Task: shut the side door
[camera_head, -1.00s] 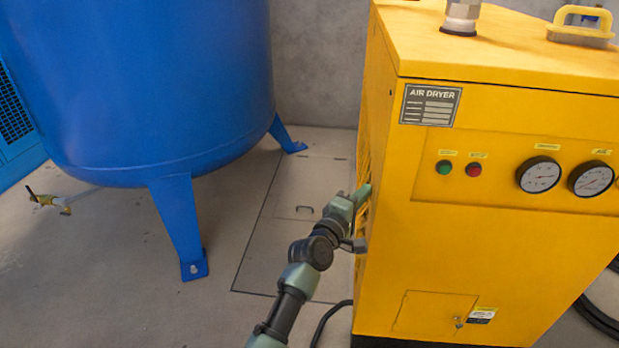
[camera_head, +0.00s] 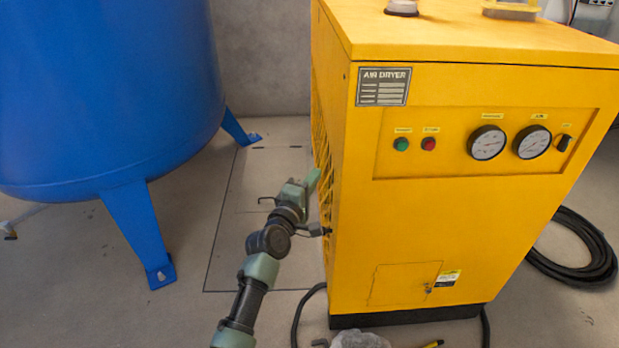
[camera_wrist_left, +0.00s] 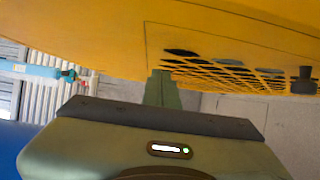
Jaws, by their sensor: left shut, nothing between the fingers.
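The yellow air dryer (camera_head: 470,215) stands at centre right in the head view. Its left side, with a grille (camera_head: 323,150), shows there only at a steep angle. In the left wrist view this side holds a panel outlined by a thin seam, which I take for the side door (camera_wrist_left: 215,42), with the grille and a black knob (camera_wrist_left: 303,80). I cannot tell if the panel is fully flush. My left gripper (camera_head: 313,180) is shut and empty, its fingertips (camera_wrist_left: 163,78) at or very near this side; contact is unclear. My right gripper is not in view.
A blue tank (camera_head: 110,90) on legs stands to the left, with a floor hatch (camera_head: 255,235) between it and the dryer. A small panel (camera_head: 405,284) is on the dryer's front. Black hose coils (camera_head: 585,255) lie at right. A cable (camera_head: 300,320) runs along the floor.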

